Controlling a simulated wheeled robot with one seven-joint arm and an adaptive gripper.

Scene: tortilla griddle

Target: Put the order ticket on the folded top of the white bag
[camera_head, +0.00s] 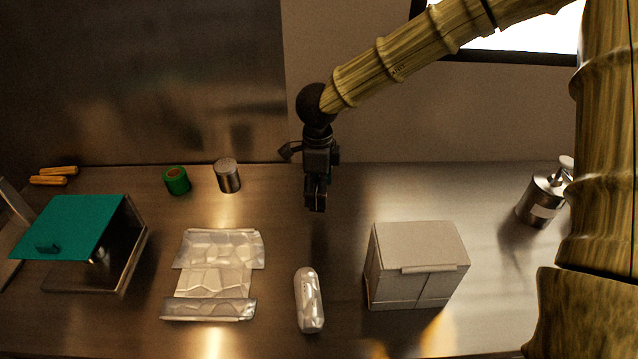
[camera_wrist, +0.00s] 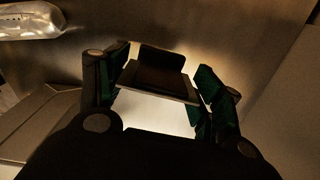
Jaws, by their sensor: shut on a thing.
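My gripper (camera_head: 316,203) hangs fingers-down above the back middle of the counter, behind and to the left of the white bag. In the wrist view its fingers (camera_wrist: 155,92) are shut on a thin flat piece with a dark face and a pale edge, which I take to be the order ticket (camera_wrist: 158,80). In the head view I cannot make the ticket out at the dark fingertips. The white bag (camera_head: 395,285) stands upright on the counter, with its folded top (camera_head: 420,243) facing up. Part of the bag shows at lower left in the wrist view (camera_wrist: 40,120).
A foil-wrapped roll (camera_head: 309,300) lies left of the bag, and a crumpled foil sheet (camera_head: 213,280) lies farther left. A green roll (camera_head: 176,181), a metal can (camera_head: 228,176), a teal-lidded griddle (camera_head: 75,228) and a pump bottle (camera_head: 540,203) stand around. The counter behind the bag is clear.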

